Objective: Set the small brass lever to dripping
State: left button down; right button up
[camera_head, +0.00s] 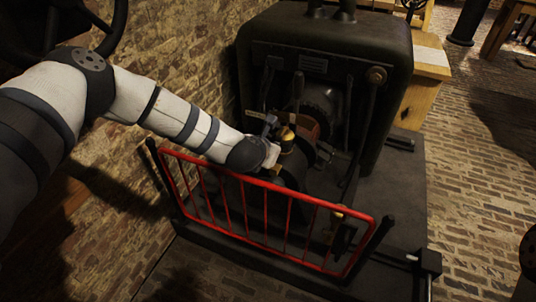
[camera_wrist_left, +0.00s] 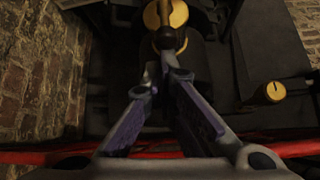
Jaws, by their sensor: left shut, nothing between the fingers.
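My left gripper (camera_head: 271,125) reaches over the red guard rail to the front of the dark machine (camera_head: 325,45). In the left wrist view its fingers (camera_wrist_left: 165,72) are closed together and hold nothing. Just beyond the tips is a dark ball knob (camera_wrist_left: 165,39) in front of a round brass part (camera_wrist_left: 165,14); I cannot tell whether the tips touch it. In the head view a brass fitting (camera_head: 287,139) sits beside the gripper. I cannot tell which brass part is the small lever, nor its setting. My right gripper is not in view.
The red rail (camera_head: 290,193) stands between my base and the machine, below my left forearm. A brass knob (camera_wrist_left: 276,91) is to the right in the wrist view. A brick wall (camera_head: 190,60) is close on the left. The brick floor (camera_head: 475,170) is open on the right.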

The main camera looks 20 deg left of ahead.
pick_arm(q)
jog(key=shift+w+r+g+p, duration=0.25)
jog(key=shift+w+r+g, duration=0.25)
jog(key=shift+r, duration=0.65)
jog(key=shift+w+r+g+p, duration=0.3)
jog(key=shift+w+r+g, duration=0.25)
jog(key=shift+r, duration=0.6)
jog(key=shift+w+r+g+p, duration=0.25)
jog(key=shift+w+r+g, duration=0.25)
jog(key=shift+r, duration=0.65)
jog(key=shift+w+r, duration=0.65)
jog(key=shift+w, duration=0.3)
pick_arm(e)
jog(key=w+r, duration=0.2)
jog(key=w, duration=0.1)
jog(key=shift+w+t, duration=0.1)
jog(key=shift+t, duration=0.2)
pick_arm(q)
jog(key=shift+r, duration=0.8)
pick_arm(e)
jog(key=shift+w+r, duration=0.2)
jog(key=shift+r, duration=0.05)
